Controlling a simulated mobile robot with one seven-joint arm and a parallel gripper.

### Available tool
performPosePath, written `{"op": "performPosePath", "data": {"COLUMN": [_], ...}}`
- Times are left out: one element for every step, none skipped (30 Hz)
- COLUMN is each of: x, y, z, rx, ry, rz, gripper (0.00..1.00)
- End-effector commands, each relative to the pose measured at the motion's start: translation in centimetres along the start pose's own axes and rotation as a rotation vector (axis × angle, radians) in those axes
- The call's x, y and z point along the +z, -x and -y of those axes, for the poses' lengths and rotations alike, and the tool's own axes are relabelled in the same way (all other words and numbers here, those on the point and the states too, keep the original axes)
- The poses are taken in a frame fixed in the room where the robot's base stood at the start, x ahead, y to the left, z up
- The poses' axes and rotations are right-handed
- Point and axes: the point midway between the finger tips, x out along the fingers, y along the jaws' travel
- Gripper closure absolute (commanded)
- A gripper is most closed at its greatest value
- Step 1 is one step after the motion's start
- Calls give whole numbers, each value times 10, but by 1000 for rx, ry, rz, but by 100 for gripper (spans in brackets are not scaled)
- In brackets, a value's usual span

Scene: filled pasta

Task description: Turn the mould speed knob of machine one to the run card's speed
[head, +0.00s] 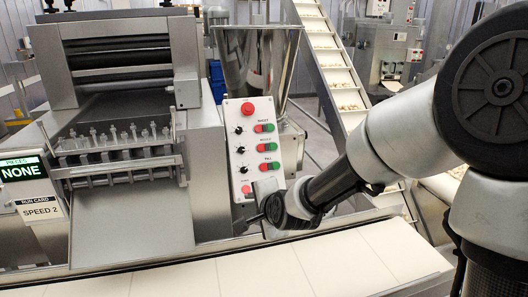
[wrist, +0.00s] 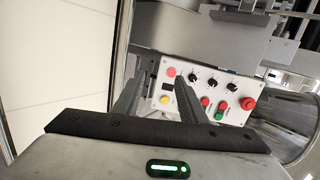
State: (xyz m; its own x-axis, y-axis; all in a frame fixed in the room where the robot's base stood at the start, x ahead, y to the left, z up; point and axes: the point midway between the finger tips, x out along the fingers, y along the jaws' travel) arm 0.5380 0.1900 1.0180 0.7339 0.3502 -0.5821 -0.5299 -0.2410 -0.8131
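The control panel (head: 262,130) on the machine is pale and carries a column of black knobs, the upper (head: 239,130), middle (head: 241,150) and lower (head: 243,170). Their labels and pointer settings are too small to read. The run card (head: 41,210) at the left reads SPEED 2. In the wrist view the panel appears turned on its side, with the three knobs in a row, the middle one (wrist: 212,82) between the others. My gripper (wrist: 158,84) is open and empty. It faces the panel near its lower end, apart from the knobs; the right finger overlaps the panel in this view.
A red button (head: 248,108) tops the panel, with several red and green buttons (head: 267,147) beside the knobs. A display (head: 18,170) above the card reads NONE. A steel hopper (head: 262,60) stands behind. A pale conveyor belt (head: 255,273) runs along the front, empty.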

Motion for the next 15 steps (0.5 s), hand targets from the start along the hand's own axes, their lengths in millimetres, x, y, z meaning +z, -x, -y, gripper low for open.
{"op": "performPosePath", "data": {"x": [12,19,26,29,30,27,23,18,9,2,-5,-14,-20,-26,-32], "y": [-33,-44,-55,-61,-65,-68,-68,-68,-66,-63,-60,-57,-54,-51,-49], "z": [-19,-18,-12,-7,0,9,17,24,34,40,46,52,56,59,62], "rx": [-53,-95,-153,-197,-240,-297,-339,-379,-429,-465,-497,-534,-558,-580,-600], "ry": [-174,-282,-429,-540,-651,-792,-895,-990,-1108,-1186,-1256,-1336,-1386,-1428,-1470], "rz": [48,75,111,136,160,191,212,231,255,270,284,300,310,318,327], "gripper": [62,62,62,62,62,62,62,62,62,62,62,62,62,62,62]}}
